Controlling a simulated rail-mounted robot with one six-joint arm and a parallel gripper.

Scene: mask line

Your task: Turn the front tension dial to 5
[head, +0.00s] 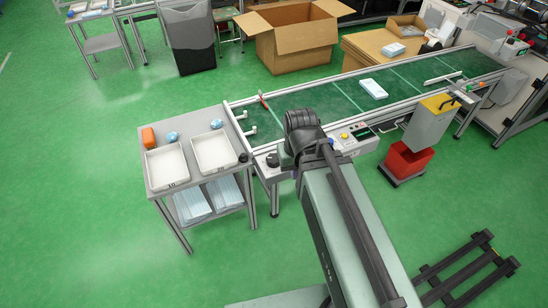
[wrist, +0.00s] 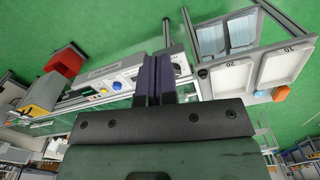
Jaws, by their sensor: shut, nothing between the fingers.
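In the wrist view my gripper (wrist: 155,62) is shut, with its two dark fingers together and nothing between them. Its tips lie over the conveyor's front side, beside a pale panel (wrist: 181,64) that the fingers partly cover. In the head view a dark knob (head: 272,160) sits on a small box at the conveyor's near left end, just left of my arm; it looks like the tension dial. Its pointer and numbers are too small to read. I cannot tell whether the fingers touch the dial. My arm hides the fingertips in the head view.
The control box (head: 352,137) with a yellow button is right of my arm. A side table (head: 150,195) with two white trays stands left. A red bin (head: 405,160) stands under the yellow-topped box (head: 430,125). A mask pack (head: 374,89) lies on the green belt (head: 330,95).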

